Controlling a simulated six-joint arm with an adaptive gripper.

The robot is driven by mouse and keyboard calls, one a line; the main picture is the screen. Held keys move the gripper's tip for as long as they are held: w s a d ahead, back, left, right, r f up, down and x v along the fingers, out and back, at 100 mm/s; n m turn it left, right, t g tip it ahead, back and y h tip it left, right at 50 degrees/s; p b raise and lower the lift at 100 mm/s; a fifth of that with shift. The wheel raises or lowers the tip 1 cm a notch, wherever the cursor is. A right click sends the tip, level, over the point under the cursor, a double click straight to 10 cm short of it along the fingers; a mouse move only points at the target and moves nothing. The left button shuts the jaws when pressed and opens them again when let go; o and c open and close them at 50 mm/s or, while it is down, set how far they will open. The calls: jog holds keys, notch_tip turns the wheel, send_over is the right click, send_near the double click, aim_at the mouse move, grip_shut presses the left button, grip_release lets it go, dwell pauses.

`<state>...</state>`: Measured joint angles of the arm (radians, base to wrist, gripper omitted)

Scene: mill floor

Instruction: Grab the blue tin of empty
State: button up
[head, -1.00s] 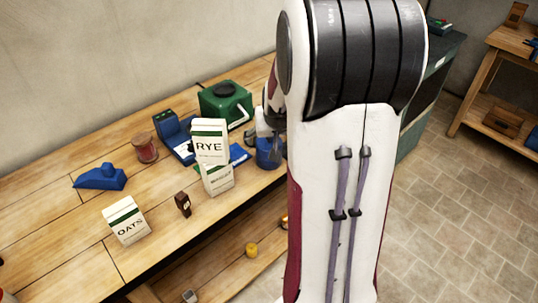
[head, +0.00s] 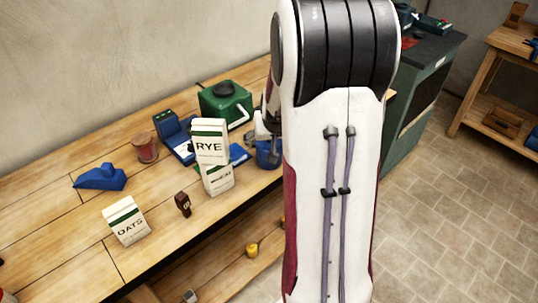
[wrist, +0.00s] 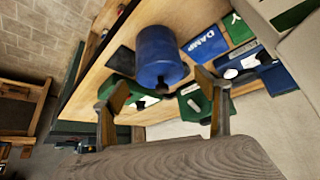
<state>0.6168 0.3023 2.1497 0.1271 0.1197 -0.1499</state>
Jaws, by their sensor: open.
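A blue cylindrical tin (wrist: 158,57) stands out in the wrist view, ahead of my gripper (wrist: 160,82). The gripper's two fingers are spread wide, one towards each side of the tin's near end, with nothing gripped. I cannot tell whether the fingertips are level with the tin. In the head view a blue tin (head: 267,157) stands on the bench beside my arm, which partly hides it. No label reading "empty" is legible on it.
A RYE carton (head: 210,138) sits on another carton (head: 217,179), left of the tin. A green box (head: 226,103) with a black top stands behind. A blue DAMP item (wrist: 207,45) lies near the tin. An OATS carton (head: 127,222) stands front left.

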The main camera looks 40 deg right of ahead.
aim_at(269, 142)
jog(key=shift+x, duration=1.65)
jog(key=c, duration=1.6)
